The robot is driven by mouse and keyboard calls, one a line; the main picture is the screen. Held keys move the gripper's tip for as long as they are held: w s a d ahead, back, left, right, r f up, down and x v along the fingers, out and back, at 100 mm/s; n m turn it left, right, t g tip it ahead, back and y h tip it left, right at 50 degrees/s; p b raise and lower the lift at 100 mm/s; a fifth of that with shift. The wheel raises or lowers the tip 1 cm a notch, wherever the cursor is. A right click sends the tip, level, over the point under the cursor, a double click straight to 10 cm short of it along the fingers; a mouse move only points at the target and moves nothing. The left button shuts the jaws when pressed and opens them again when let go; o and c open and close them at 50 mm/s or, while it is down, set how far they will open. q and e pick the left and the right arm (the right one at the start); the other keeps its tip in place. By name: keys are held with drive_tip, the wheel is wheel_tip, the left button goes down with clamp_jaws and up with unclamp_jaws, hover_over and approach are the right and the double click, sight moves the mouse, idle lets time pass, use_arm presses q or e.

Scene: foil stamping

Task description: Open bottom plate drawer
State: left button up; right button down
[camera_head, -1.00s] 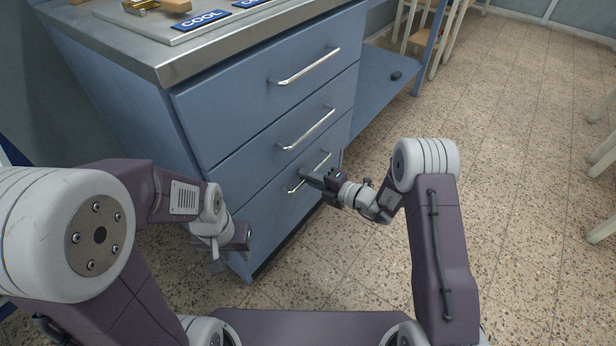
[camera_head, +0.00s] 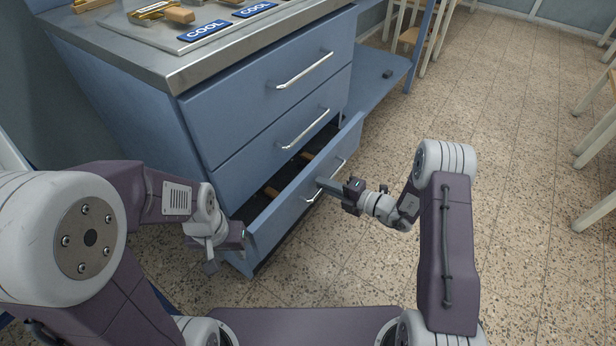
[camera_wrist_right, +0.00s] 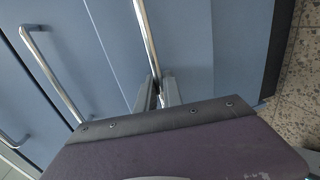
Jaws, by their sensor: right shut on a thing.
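The blue bottom drawer (camera_head: 285,211) is pulled partly out of the cabinet in the head view. Wooden-coloured items (camera_head: 271,191) show inside it, partly hidden by its front. My right gripper (camera_head: 322,184) is shut on the drawer's silver bar handle (camera_head: 340,164). In the right wrist view the fingers (camera_wrist_right: 158,92) are around the handle bar (camera_wrist_right: 146,40). My left gripper (camera_head: 222,250) hangs near the left front corner of the cabinet, apart from the handle; its finger gap is not clear.
The middle drawer (camera_head: 230,160) and top drawer (camera_head: 230,112) above are closed. A metal worktop (camera_head: 120,45) carries a tray with "COOL" labels (camera_head: 203,30). The tiled floor (camera_head: 500,130) is clear in front.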

drive_tip(key=f+p+v, duration=0.2)
drive_tip(key=p+v, duration=0.1)
drive_tip(key=v, duration=0.7)
drive_tip(key=f+p+v, duration=0.2)
drive_tip(key=p+v, duration=0.1)
drive_tip(key=v, duration=0.7)
drive_tip(key=shift+v, duration=0.8)
drive_tip(key=shift+f, duration=0.25)
drive_tip(key=c, duration=1.8)
unclamp_jaws()
drive_tip(key=shift+o, duration=0.2)
drive_tip(key=p+v, duration=0.3)
drive_tip(key=v, duration=0.6)
